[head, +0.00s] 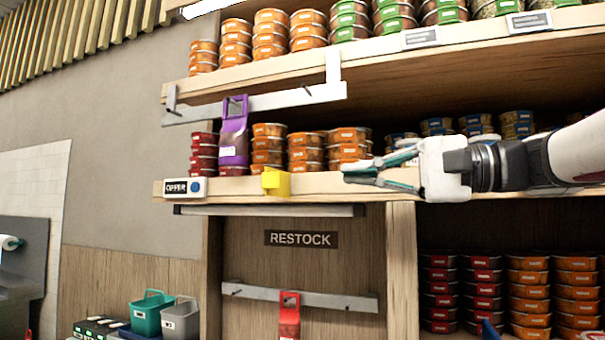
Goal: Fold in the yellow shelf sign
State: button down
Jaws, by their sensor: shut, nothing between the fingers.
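The yellow shelf sign (276,182) is on the front edge of the middle shelf, left of centre in the head view. It looks like a small yellow block sticking out from the edge; its exact angle is hard to tell. My gripper (348,172) comes in from the right at about the sign's height. Its fingers point left, towards the sign, with a clear gap between them in the picture. The gripper is shut and holds nothing.
Stacked tubs (305,152) and a purple hanging packet (234,140) stand close behind the shelf edge (230,187). A metal rail (260,104) hangs above. An "OFFER" label (185,187) is to the left. A RESTOCK panel (301,239) and red packet (289,318) are below.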

jog(key=p+x, duration=0.2)
jog(key=x, duration=0.7)
jog(key=shift+a, duration=0.3)
jog(key=shift+w, duration=0.1)
jog(key=shift+a, duration=0.1)
